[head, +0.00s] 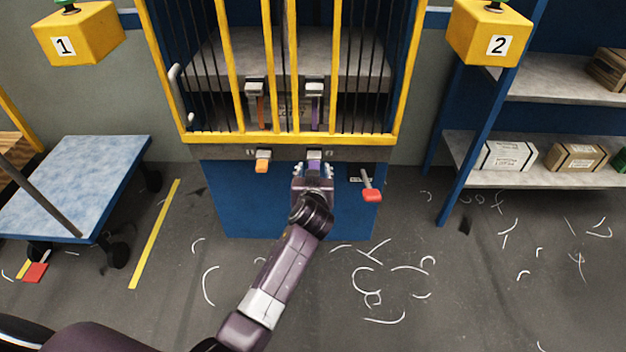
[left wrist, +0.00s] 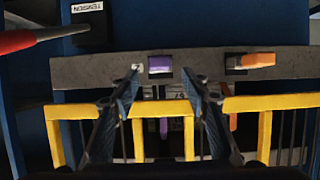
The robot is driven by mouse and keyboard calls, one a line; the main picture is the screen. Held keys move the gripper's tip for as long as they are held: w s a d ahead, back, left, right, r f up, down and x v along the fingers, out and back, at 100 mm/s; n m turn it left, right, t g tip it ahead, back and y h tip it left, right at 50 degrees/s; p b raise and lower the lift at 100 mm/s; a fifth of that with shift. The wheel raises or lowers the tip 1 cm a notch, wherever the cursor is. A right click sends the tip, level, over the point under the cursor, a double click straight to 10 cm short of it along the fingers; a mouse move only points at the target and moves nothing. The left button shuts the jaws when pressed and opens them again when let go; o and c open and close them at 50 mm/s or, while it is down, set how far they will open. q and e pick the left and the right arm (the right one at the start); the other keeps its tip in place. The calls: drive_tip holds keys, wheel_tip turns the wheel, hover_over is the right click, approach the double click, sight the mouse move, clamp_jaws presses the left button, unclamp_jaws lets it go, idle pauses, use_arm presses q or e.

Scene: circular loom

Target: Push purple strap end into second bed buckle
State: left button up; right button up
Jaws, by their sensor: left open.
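In the head view the purple strap end (head: 315,154) is at the bed's front rail, right of the orange one. In the left wrist view the purple end (left wrist: 160,64) sits at the second bed buckle, beside a label reading 2 (left wrist: 137,67). How deep it sits in the buckle I cannot tell. My left gripper (head: 313,170) is just in front of it, open, with fingers apart on either side in the left wrist view (left wrist: 164,84). I see no contact with the strap. My right gripper is not in view.
The orange strap end (head: 262,166) hangs at the first buckle. A red-handled lever (head: 371,194) sticks out close to my gripper's right, by the TENSION label (left wrist: 88,8). Yellow cage bars (head: 290,139) rise above the rail. A blue cart (head: 85,180) stands left.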

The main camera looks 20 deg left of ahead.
use_arm(q)
drive_tip(key=v, duration=0.8)
drive_tip(key=shift+s, duration=0.1)
idle(0.3)
